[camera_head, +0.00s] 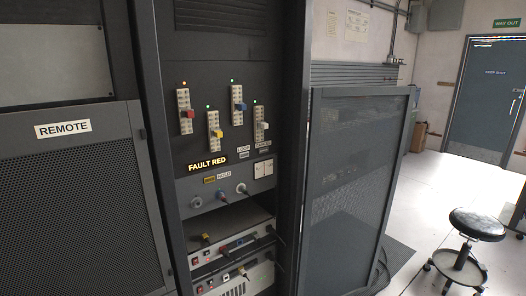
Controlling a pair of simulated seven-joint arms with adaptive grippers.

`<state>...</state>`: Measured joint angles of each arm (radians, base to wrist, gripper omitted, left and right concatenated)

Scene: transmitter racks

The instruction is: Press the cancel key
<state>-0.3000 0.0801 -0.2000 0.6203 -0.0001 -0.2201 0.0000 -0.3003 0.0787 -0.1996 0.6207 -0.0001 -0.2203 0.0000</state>
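Neither of my grippers is in view. The rack panel (230,185) stands open to view in the middle. Small labels (262,143) to the right of the sign are too small to read surely. Below them are two pale square keys side by side, a left one (258,171) and a right one (269,169). I cannot tell which key is the cancel key. Nothing touches the panel.
Above are vertical strips with a red (188,114), a yellow (217,132), a blue (240,106) and a white (263,125) slider. Equipment boxes (232,243) with cables sit below. An open mesh door (355,180) stands at right; a black stool (477,224) stands beyond on clear floor.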

